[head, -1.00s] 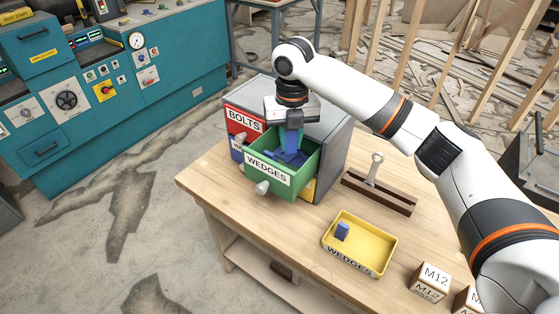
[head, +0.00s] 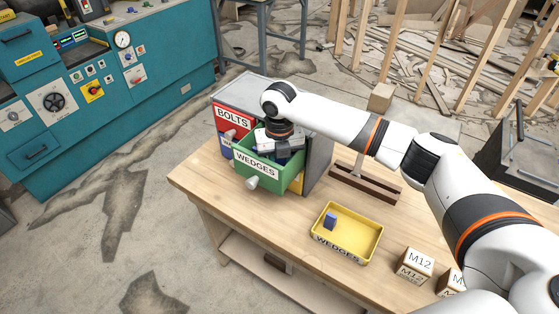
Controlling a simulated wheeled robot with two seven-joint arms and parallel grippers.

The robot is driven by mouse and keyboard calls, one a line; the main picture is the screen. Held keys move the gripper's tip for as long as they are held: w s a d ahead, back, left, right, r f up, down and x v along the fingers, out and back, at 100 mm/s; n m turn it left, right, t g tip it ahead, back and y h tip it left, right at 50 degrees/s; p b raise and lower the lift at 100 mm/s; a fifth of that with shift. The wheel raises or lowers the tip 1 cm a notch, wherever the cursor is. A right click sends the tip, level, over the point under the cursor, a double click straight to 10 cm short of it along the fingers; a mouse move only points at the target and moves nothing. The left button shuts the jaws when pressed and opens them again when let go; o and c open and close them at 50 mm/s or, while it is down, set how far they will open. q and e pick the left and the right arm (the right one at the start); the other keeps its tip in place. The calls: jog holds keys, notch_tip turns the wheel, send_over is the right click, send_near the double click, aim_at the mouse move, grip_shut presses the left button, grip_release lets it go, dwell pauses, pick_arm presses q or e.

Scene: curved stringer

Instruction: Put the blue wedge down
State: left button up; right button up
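My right gripper (head: 283,152) reaches down into the open green drawer (head: 274,187) labelled WEDGES. Its fingertips are hidden behind the drawer front, so I cannot see whether they are open or hold anything. Some blue shows inside the drawer beside the gripper, but single wedges there are hard to make out. A small blue wedge (head: 330,221) stands in the left part of the yellow tray (head: 358,238), which is also labelled WEDGES. My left gripper is not in view.
A red BOLTS drawer (head: 229,122) sits in the same grey cabinet. A dark brown stand (head: 365,186) is behind the tray. Wooden M12 blocks (head: 414,263) stand at the bench's right. The bench (head: 215,188) is clear in front of the cabinet.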

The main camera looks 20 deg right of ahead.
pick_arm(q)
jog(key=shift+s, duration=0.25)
pick_arm(e)
jog(key=shift+f, duration=0.5)
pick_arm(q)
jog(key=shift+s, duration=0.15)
pick_arm(e)
jog(key=o, duration=0.7)
jog(key=shift+s, duration=0.1)
